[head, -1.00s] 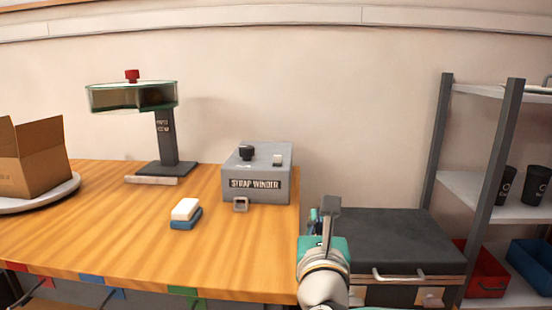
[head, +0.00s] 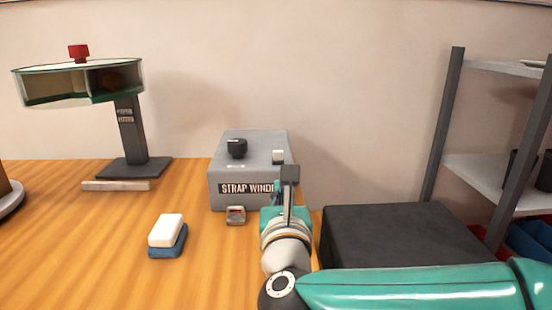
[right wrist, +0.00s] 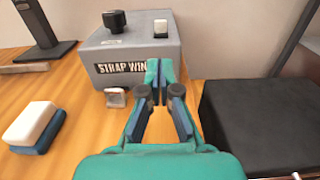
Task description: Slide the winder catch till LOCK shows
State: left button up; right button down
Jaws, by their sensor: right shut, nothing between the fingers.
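The grey strap winder (head: 222,188) stands on the wooden bench; it also shows in the right wrist view (right wrist: 105,72). A black knob (head: 237,148) and a small pale block (head: 278,157) are on its top. I cannot tell for sure which part is the catch, and no LOCK word is readable. A small grey square piece (head: 236,216) with a reddish mark sits at its front foot. My right gripper (head: 289,175) is shut and empty, in front of the winder's right end, covering part of its label. In the right wrist view its fingertips (right wrist: 160,70) are together. My left gripper is not in view.
A white and blue block (head: 167,236) lies on the bench at the left front. A stand with a round glass-sided top (head: 78,84) is at the back left. A dark box (head: 390,232) is to the right of the bench, beside a shelf rack (head: 443,120).

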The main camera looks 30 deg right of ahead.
aim_at(278, 155)
jog(key=shift+w, duration=0.1)
jog(key=x, duration=1.3)
jog(key=shift+w+d+p, duration=0.25)
jog(key=shift+p, duration=0.15)
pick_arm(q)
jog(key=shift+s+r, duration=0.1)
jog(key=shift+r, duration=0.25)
